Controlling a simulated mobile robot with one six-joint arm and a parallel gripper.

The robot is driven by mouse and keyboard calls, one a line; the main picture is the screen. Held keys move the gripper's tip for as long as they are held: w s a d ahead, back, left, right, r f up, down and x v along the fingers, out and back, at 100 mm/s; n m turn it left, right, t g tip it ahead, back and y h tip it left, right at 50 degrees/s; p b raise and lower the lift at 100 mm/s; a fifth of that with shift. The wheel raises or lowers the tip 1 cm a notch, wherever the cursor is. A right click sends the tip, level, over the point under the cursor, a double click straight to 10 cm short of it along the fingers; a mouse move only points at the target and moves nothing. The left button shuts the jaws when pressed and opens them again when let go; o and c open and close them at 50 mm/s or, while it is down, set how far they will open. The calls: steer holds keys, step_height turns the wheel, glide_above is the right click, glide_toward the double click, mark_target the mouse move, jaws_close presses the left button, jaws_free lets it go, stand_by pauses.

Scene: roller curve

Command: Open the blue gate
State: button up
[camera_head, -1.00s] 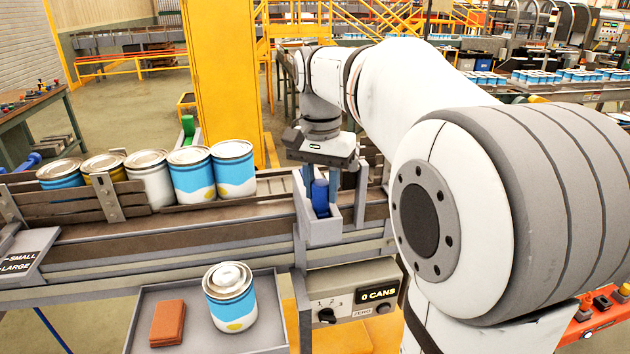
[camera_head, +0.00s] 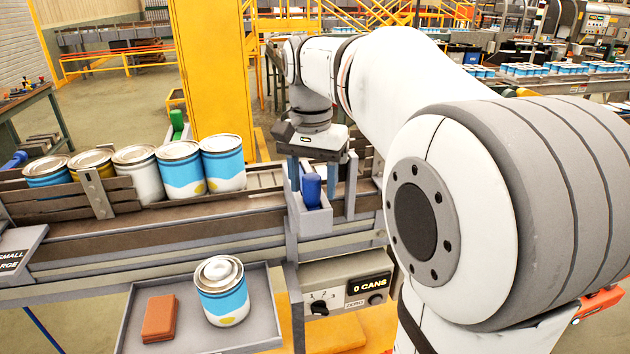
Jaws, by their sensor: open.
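The blue gate handle (camera_head: 312,190) is a short upright blue grip in a grey bracket (camera_head: 316,221) at the front edge of the conveyor, right of the row of cans. My gripper (camera_head: 322,182) is above and around this spot, pointing down, with one finger on the left of the handle and one on the right. The fingers are open and the handle does not look gripped. Whether a finger touches it, I cannot tell. The far side of the handle and bracket is partly hidden.
Several cans (camera_head: 222,164) stand in a row on the conveyor (camera_head: 150,235), left of the gripper. A tray (camera_head: 265,315) in front holds one can (camera_head: 222,292) and a red-brown block (camera_head: 159,318). A counter box (camera_head: 345,284) reads "0 CANS". A green handle (camera_head: 177,122) and yellow post (camera_head: 208,70) stand behind.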

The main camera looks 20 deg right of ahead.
step_height(320, 180, up, 7)
steer(key=shift+w+a+r, duration=0.1)
steer(key=shift+r, duration=0.1)
stand_by(0.5)
steer(key=s+a+f+n+t, duration=0.1)
steer(key=s+f+n, duration=0.3)
steer(key=s+f, duration=0.4)
steer(key=s+a+f+n+t, duration=0.2)
steer(key=s+f+n, duration=0.2)
steer(key=s+f, duration=0.4)
step_height(320, 180, down, 5)
steer(key=shift+r+t, duration=0.1)
steer(key=shift+t, duration=0.2)
steer(key=shift+d, duration=0.1)
steer(key=shift+c, duration=0.4)
